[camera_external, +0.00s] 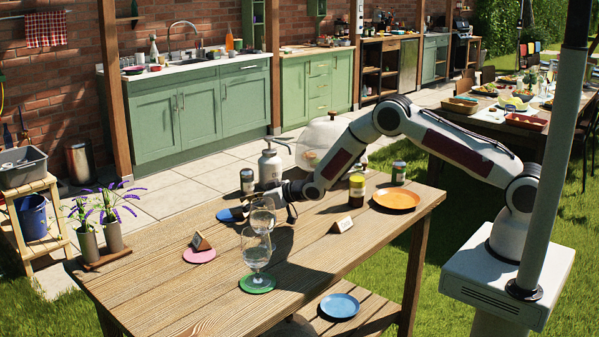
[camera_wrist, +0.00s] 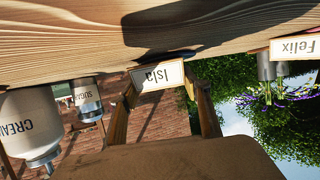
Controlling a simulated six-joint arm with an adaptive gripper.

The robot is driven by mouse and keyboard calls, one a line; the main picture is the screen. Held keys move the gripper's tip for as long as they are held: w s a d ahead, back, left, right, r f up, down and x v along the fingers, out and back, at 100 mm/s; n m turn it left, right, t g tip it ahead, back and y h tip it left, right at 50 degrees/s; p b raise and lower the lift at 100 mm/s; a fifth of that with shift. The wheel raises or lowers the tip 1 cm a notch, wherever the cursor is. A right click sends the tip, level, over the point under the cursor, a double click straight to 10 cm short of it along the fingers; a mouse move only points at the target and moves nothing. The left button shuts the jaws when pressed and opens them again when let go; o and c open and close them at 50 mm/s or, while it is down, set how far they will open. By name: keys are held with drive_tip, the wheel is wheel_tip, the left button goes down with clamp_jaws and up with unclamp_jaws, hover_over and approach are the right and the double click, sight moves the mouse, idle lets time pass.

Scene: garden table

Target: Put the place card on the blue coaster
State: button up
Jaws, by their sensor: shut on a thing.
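In the wrist view, my gripper (camera_wrist: 160,90) is shut on a small place card (camera_wrist: 161,76) that reads "Isla"; the picture is upside down. The card stands between the two fingertips, close to the wooden tabletop. In the external view my gripper (camera_external: 288,208) is low over the far side of the table, partly behind a wine glass, and I cannot make out the held card clearly. The blue coaster (camera_external: 230,214) lies just left of my gripper. In the wrist view a dark blue edge shows behind the card; whether the card touches it, I cannot tell.
A pink coaster (camera_external: 199,256) bears another card (camera_external: 202,241). A wine glass stands on the green coaster (camera_external: 257,285), and another glass (camera_external: 262,213) stands near my gripper. A third card (camera_external: 342,225), an orange plate (camera_external: 396,199), jars and a dispenser (camera_external: 270,167) are nearby.

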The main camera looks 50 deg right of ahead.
drive_tip(key=shift+f, duration=0.15)
drive_tip(key=o, duration=1)
drive_tip(key=shift+r, duration=0.2)
drive_tip(key=shift+v, duration=6)
drive_tip(key=shift+d, duration=0.1)
drive_tip(key=shift+r, duration=0.1)
